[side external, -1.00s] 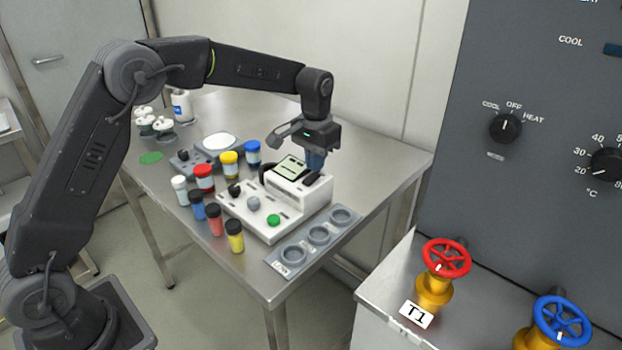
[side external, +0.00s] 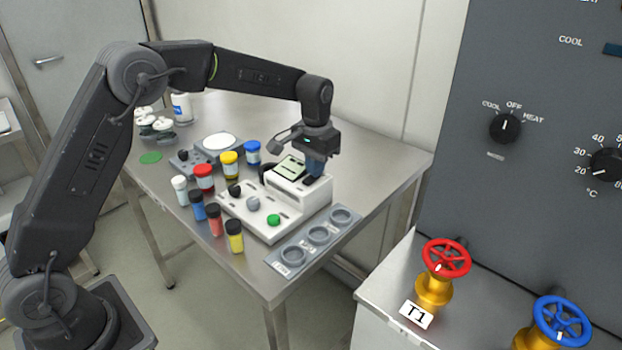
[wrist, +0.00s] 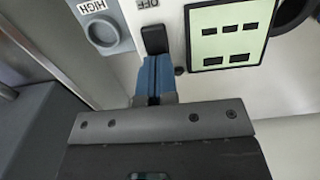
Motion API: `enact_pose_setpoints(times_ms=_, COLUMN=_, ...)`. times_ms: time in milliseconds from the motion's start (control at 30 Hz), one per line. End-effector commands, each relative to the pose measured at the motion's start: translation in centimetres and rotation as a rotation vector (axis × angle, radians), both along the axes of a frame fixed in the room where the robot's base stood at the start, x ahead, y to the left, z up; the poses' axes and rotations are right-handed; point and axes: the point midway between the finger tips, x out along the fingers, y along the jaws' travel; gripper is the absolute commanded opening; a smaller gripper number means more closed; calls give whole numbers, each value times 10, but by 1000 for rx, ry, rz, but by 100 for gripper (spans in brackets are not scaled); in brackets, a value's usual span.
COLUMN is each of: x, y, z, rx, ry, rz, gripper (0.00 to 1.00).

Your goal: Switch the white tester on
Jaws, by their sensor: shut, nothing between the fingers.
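The white tester (side external: 268,222) stands on the steel table, with a pale green display (side external: 291,167) on its raised back part. In the wrist view the display (wrist: 229,35) carries several dark bars. A black rocker switch (wrist: 154,40) sits beside it, with an OFF label (wrist: 148,3) at its far end. My gripper (side external: 313,176) is shut and empty, low over the raised part's right side. In the wrist view its blue fingertips (wrist: 153,58) are at the switch's near end; I cannot tell whether they touch. They partly hide the switch in the side view.
A grey tray with round wells (side external: 318,235) lies right of the tester; its HIGH well (wrist: 104,32) shows close to the fingers. Several capped vials, including a yellow one (side external: 235,237), stand to the left. The table's right rear is clear.

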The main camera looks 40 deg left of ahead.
Motion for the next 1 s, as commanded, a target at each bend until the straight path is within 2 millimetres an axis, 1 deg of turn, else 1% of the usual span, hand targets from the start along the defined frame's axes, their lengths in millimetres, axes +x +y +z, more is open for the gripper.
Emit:
enact_pose_setpoints(times_ms=233, x=0, y=0, z=-5, rx=0, ry=4, rz=0, gripper=0)
enact_pose_setpoints(times_ms=367, x=0, y=0, z=-3, rx=0, ry=3, rz=0, gripper=0)
enact_pose_setpoints(times_ms=1000, x=0, y=0, z=46, rx=0, ry=1, rz=0, gripper=0)
